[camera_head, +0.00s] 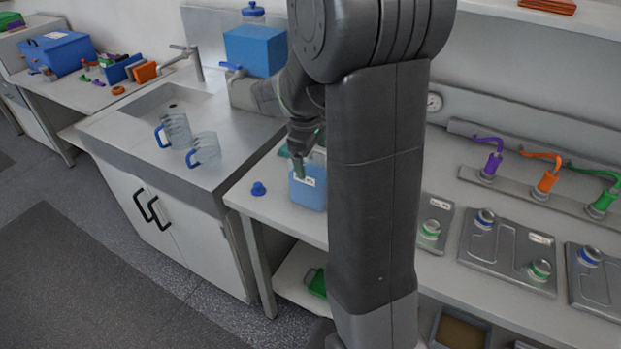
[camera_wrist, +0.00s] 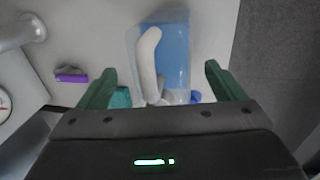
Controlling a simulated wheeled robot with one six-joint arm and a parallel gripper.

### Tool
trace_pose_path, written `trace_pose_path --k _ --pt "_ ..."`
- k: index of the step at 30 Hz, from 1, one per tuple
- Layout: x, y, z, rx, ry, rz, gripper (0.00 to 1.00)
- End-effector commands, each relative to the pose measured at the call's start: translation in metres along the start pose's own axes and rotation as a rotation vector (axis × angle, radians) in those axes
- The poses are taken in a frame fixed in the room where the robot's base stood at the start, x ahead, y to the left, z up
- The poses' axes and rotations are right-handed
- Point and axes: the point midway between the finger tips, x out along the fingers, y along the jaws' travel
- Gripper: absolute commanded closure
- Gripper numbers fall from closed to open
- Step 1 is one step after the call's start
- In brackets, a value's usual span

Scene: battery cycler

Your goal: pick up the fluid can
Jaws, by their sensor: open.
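The fluid can (camera_head: 309,192) is a translucent blue container with a white label, standing upright on the bench right of the sink. In the wrist view the can (camera_wrist: 176,55) lies between the fingers, with its pale handle (camera_wrist: 148,60) facing the camera. My gripper (camera_head: 298,168) is over the can, pointing down. In the wrist view my gripper (camera_wrist: 161,82) is open, with one green finger on each side of the can and visible gaps to both. Contact with the handle is not visible. My arm hides part of the bench right of the can.
A small blue cap (camera_head: 258,188) lies on the bench left of the can. A teal item (camera_wrist: 121,98) shows near the left finger. Two clear jugs with blue handles (camera_head: 177,130) stand by the sink. Battery plates (camera_head: 507,250) and coloured connectors (camera_head: 547,180) are at the right.

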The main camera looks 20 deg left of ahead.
Motion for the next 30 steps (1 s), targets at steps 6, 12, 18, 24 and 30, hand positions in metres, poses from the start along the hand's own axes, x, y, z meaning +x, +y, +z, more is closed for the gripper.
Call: trace_pose_path --k 6,12,18,24,30 --pt "0.0021 -0.0001 0.0002 0.001 0.000 0.000 0.11" --pt "0.0018 -0.0001 0.0001 0.001 0.000 0.000 0.44" --pt "0.0017 -0.0001 0.0001 0.000 0.000 0.000 0.83" --pt "0.0006 0.0005 -0.0003 0.000 0.002 0.002 0.90" --pt "-0.0013 0.0010 -0.0004 0.000 0.002 0.002 0.90"
